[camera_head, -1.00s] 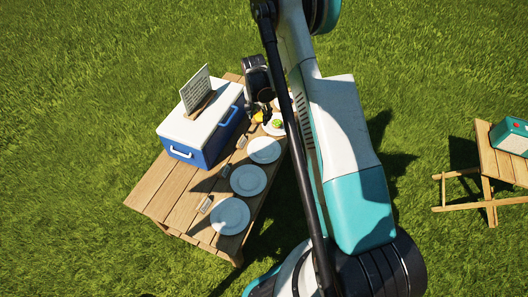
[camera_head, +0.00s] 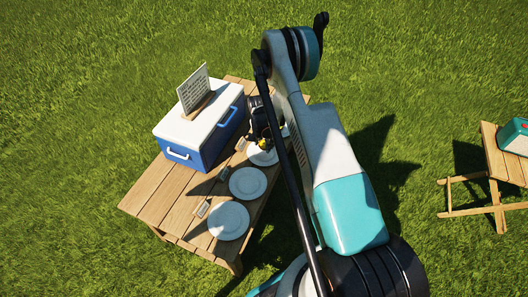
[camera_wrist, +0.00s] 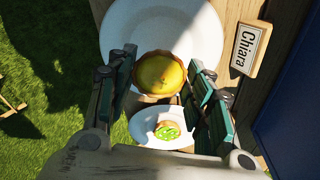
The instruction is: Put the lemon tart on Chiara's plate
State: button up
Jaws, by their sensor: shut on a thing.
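The lemon tart (camera_wrist: 160,74), yellow with a brown crust, sits between the fingers of my gripper (camera_wrist: 160,68) in the wrist view. My gripper is shut on it. Chiara's plate (camera_wrist: 135,30) is the large white plate behind the tart, with the "Chiara" name tag (camera_wrist: 247,46) to its right. The tart overlaps the plate's lower part in the picture; I cannot tell the height between them. In the head view my gripper (camera_head: 259,138) is at the far white plate (camera_head: 264,157), with a bit of yellow showing there.
Two more white plates (camera_head: 248,182) (camera_head: 228,220) line the wooden table (camera_head: 150,200). A blue cooler (camera_head: 205,145) with a sign (camera_head: 193,90) stands left of my gripper.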

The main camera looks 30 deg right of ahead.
aim_at(264, 154)
jog(key=shift+f+b, duration=0.75)
jog(key=shift+f, duration=1.55)
jog(key=shift+f, duration=0.15)
jog(key=o, duration=1.1)
jog(key=shift+c, duration=0.2)
